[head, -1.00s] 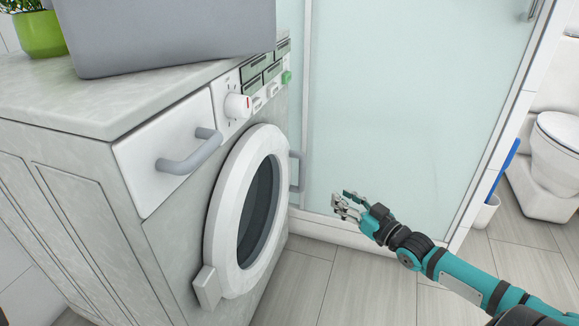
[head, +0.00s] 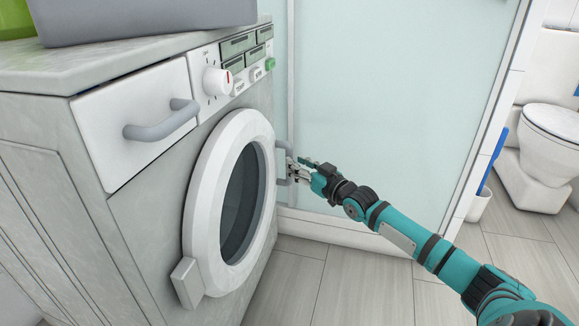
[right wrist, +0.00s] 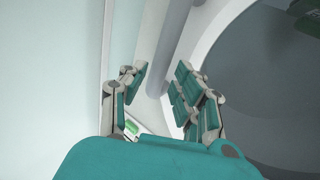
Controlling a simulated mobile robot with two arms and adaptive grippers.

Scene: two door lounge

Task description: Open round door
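The round door (head: 205,205) is a white ring with dark glass on the front of a grey washing machine. It looks shut. Its grey bar handle (head: 281,150) stands on the ring's right side. My right gripper (head: 293,170) is at this handle. In the right wrist view the handle (right wrist: 172,45) runs between the fingers of the open right gripper (right wrist: 160,95), with a gap to each side; whether any finger touches it is unclear. The door ring (right wrist: 212,32) and dark glass lie just right of the fingers. My left gripper is not in view.
A drawer with a grey handle (head: 160,122) and a control panel (head: 232,72) sit above the door. A frosted glass panel (head: 400,100) stands close behind the gripper. A toilet (head: 550,140) and brush holder (head: 478,205) are at right. The tiled floor (head: 345,285) before the machine is clear.

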